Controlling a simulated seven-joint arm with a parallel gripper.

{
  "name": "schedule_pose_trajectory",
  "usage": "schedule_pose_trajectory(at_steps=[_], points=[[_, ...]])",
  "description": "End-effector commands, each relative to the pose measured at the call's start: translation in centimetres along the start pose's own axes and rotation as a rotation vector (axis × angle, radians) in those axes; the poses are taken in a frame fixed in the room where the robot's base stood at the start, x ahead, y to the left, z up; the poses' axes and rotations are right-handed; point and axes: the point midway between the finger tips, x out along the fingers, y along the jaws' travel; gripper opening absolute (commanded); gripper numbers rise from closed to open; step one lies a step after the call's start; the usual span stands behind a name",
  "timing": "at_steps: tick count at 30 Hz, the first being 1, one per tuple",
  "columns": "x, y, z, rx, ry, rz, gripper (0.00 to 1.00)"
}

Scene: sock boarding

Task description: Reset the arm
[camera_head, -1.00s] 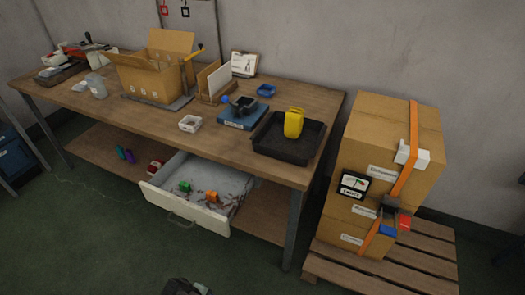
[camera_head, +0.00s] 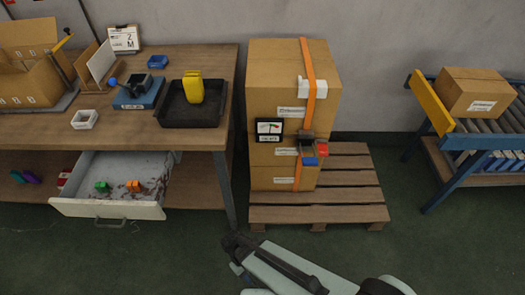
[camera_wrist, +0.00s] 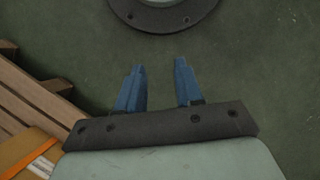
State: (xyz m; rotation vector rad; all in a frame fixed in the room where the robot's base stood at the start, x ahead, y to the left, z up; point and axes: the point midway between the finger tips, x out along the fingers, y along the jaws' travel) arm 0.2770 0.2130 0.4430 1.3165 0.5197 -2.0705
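My gripper (camera_wrist: 160,88) shows in the wrist view with its two blue fingers apart and nothing between them. It is open and empty, with green floor behind the fingers. My pale arm (camera_head: 295,272) reaches across the floor at the bottom of the head view, in front of the pallet. I cannot make out the fingertips in the head view.
Strapped cartons (camera_head: 265,82) stand on a wooden pallet (camera_head: 345,195). Left of them is a workbench (camera_head: 180,135) with a black tray (camera_head: 175,112) and an open drawer (camera_head: 75,208). A roller conveyor (camera_head: 437,105) bears a carton (camera_head: 475,95). Green floor lies clear at right.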

Motion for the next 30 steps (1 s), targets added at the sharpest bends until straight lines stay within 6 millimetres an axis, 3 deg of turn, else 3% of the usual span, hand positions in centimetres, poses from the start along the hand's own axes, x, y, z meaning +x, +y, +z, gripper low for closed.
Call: schedule_pose_trajectory(at_steps=[3, 12, 30], points=[[0.8, 2.2, 2.1, 0.071, -0.023, -0.036, 0.36], [2.8, 6.5, 6.3, 0.233, -0.072, -0.121, 0.36], [7.1, 11.9, 12.9, 0.547, -0.143, -0.309, 0.36]])
